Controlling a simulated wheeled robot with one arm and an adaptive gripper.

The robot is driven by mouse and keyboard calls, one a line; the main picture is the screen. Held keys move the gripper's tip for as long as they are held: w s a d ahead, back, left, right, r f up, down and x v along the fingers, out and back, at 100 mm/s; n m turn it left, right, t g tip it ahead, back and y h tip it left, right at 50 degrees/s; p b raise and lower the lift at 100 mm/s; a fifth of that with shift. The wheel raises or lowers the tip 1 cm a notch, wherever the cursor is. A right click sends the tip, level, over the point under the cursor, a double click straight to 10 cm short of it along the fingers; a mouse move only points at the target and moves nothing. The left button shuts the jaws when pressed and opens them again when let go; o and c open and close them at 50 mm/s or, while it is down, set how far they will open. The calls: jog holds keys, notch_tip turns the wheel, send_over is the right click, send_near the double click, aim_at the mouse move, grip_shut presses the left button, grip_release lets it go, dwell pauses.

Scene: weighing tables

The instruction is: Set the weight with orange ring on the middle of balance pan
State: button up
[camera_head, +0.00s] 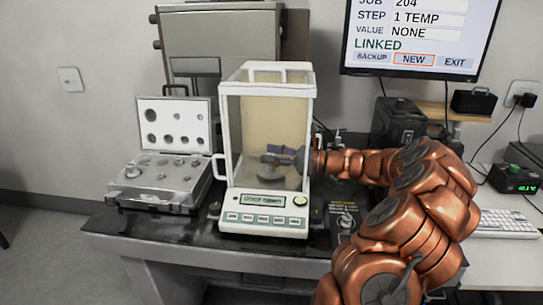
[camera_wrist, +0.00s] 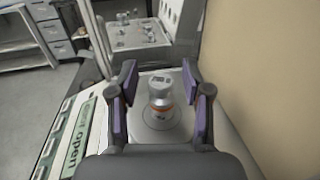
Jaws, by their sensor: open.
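The weight with the orange ring (camera_wrist: 161,92) is a silver knobbed cylinder with a thin orange band near its base. In the wrist view it stands upright on the round balance pan (camera_wrist: 158,135), looking roughly central. In the head view my gripper (camera_head: 284,157) reaches through the right side of the glass-walled balance (camera_head: 232,130), low over the pan. The weight is dark and hard to make out there.
An open weight case (camera_head: 155,183) with several weights stands left of the balance. The balance's display (camera_wrist: 78,140) reads "open" in the wrist view. A monitor (camera_head: 418,40) hangs at upper right. A keyboard (camera_head: 505,224) lies at far right. The chamber walls stand close around my gripper.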

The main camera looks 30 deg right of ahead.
jog(key=v, duration=0.7)
jog(key=shift+s+d, duration=0.1)
dwell(0.8)
